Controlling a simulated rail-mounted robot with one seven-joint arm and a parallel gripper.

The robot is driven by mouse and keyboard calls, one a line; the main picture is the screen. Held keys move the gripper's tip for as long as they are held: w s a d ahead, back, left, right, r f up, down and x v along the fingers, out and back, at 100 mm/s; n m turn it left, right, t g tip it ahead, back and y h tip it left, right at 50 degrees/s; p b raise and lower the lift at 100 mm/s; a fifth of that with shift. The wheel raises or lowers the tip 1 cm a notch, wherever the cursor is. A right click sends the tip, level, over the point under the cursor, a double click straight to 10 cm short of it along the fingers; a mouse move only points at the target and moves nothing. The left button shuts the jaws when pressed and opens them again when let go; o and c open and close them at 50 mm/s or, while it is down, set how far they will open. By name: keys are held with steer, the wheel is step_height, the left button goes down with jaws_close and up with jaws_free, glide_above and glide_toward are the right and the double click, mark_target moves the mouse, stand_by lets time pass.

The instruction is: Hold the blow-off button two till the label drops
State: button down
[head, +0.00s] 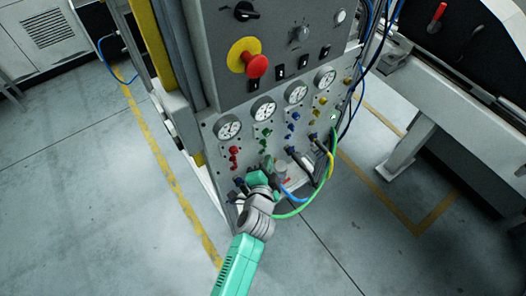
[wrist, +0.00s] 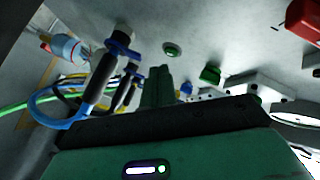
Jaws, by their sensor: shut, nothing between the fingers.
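The grey control panel (head: 262,125) carries columns of small coloured knobs and buttons under round gauges: red (head: 234,157), green (head: 265,138), blue (head: 291,127) and yellow (head: 321,101). I cannot read which is blow-off button two. My gripper (head: 262,178) is low at the panel's front, partly hidden by its own wrist. In the wrist view its green fingers (wrist: 157,86) are together with nothing between them. A round green button (wrist: 172,49) is on the panel just beyond the fingertips; a gap or contact cannot be judged. A larger green knob (wrist: 210,74) is to its right. No label is visible.
Dark hose fittings (wrist: 100,78) with blue (wrist: 52,122) and green hoses stand left of the fingers. A red mushroom button (head: 256,66) on a yellow base is higher up. A grey machine frame (head: 440,100) stands to the right; open floor lies left.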

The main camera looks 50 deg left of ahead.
steer(key=shift+a, duration=0.15)
steer(key=shift+a, duration=0.3)
steer(key=shift+a+p, duration=0.4)
steer(key=shift+p, duration=0.15)
stand_by(1.5)
steer(key=shift+d, duration=0.15)
stand_by(0.4)
steer(key=shift+d+b, duration=0.5)
steer(key=shift+d, duration=0.15)
